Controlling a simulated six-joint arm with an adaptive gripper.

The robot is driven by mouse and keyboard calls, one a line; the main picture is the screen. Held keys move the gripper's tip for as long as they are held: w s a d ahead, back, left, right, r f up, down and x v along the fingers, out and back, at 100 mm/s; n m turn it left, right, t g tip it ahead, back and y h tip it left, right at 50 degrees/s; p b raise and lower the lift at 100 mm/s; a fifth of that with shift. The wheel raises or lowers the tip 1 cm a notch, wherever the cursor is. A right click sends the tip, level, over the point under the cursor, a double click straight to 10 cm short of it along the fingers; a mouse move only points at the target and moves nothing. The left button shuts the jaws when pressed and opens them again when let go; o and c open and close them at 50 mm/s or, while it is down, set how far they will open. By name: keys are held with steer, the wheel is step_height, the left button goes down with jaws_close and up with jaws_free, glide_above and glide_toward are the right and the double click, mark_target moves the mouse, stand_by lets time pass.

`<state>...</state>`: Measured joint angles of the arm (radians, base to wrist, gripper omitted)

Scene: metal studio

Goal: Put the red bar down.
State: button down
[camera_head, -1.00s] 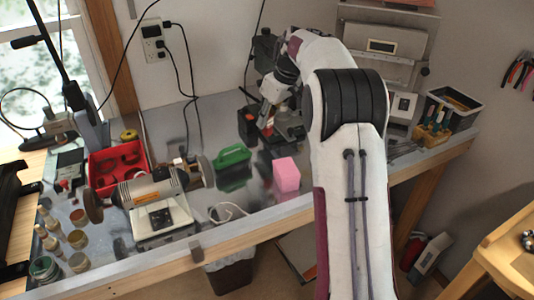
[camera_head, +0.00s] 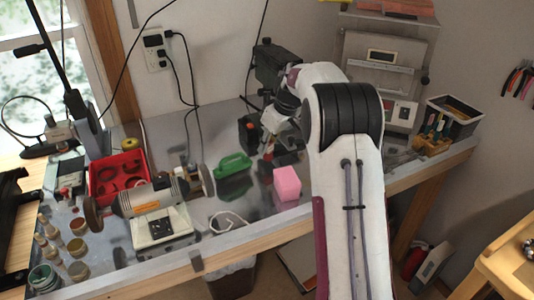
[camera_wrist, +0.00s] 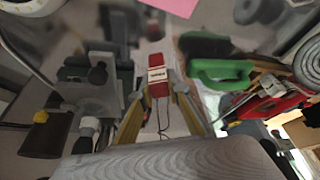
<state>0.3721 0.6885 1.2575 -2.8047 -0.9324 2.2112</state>
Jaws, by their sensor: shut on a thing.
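The red bar (camera_wrist: 158,76), with a white label band, is between the two yellowish fingers of my gripper (camera_wrist: 158,92) in the wrist view. My gripper is shut on it. In the head view my gripper is over the back middle of the metal bench (camera_head: 210,240), partly hidden by my arm, and I cannot make out the bar clearly there. From these views I cannot tell whether the bar touches the bench.
A pink block (camera_head: 287,184) and a green object (camera_head: 234,162) are near my gripper. A bench grinder (camera_head: 150,200) and a red tray (camera_head: 118,175) are left. Grey bench shows between the grinder and pink block.

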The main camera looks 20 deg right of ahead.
mark_target(267, 153)
steer(key=shift+f, duration=1.6)
steer(key=shift+f, duration=0.1)
steer(key=c, duration=1.9)
jaws_free()
steer(key=v, duration=1.2)
steer(key=shift+a, duration=0.1)
